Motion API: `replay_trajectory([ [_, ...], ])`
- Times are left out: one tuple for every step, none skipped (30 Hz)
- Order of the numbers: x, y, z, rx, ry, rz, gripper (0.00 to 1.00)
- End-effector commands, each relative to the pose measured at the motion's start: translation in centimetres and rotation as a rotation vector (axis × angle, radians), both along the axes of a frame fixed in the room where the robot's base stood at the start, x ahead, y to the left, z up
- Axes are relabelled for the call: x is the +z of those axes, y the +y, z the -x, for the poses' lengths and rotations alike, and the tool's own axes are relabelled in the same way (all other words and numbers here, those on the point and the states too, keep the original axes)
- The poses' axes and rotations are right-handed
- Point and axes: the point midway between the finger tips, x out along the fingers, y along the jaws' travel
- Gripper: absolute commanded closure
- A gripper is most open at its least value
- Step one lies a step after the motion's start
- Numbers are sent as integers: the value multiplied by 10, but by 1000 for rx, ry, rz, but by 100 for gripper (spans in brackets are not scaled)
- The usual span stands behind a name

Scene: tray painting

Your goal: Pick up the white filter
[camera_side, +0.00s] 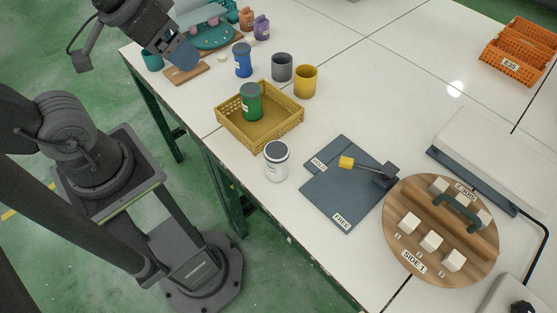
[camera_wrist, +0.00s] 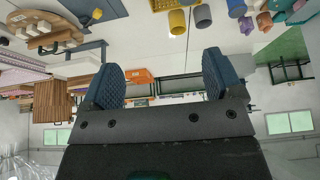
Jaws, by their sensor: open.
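The white filter (camera_side: 276,165), a white can with a grey top, stands upright on the white table near its front edge, just in front of the yellow tray (camera_side: 232,136). I cannot make it out in the wrist view. My gripper (camera_side: 182,52) is at the upper left of the side view, high and well away from the filter. In the wrist view its two blue ridged fingers (camera_wrist: 160,78) are wide apart with nothing between them.
A green can (camera_side: 251,105) stands in the yellow tray. Behind it are a blue can (camera_side: 242,62), a grey cup (camera_side: 281,68) and a yellow cup (camera_side: 305,82). A dark mat (camera_side: 335,203) and round wooden board (camera_side: 397,245) lie to the filter's right.

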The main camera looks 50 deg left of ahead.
Motion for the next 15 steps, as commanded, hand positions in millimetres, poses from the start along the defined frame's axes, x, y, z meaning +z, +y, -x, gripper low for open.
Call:
replay_trajectory([
  [0,0,0,0,0,0,14],
  [0,0,0,0,0,0,14],
  [0,0,0,0,0,0,14],
  [0,0,0,0,0,0,14],
  [0,0,0,0,0,0,11],
  [0,0,0,0,0,0,10],
  [0,0,0,0,0,0,10],
  [0,0,0,0,0,0,10],
  [0,0,0,0,0,0,10],
  [0,0,0,0,0,0,10],
  [0,0,0,0,0,0,10],
  [0,0,0,-3,1,-1,10],
  [0,0,-1,-8,3,-3,10],
  [-1,-1,-2,-20,8,-7,10],
  [-1,-3,-5,-43,17,-16,10],
])
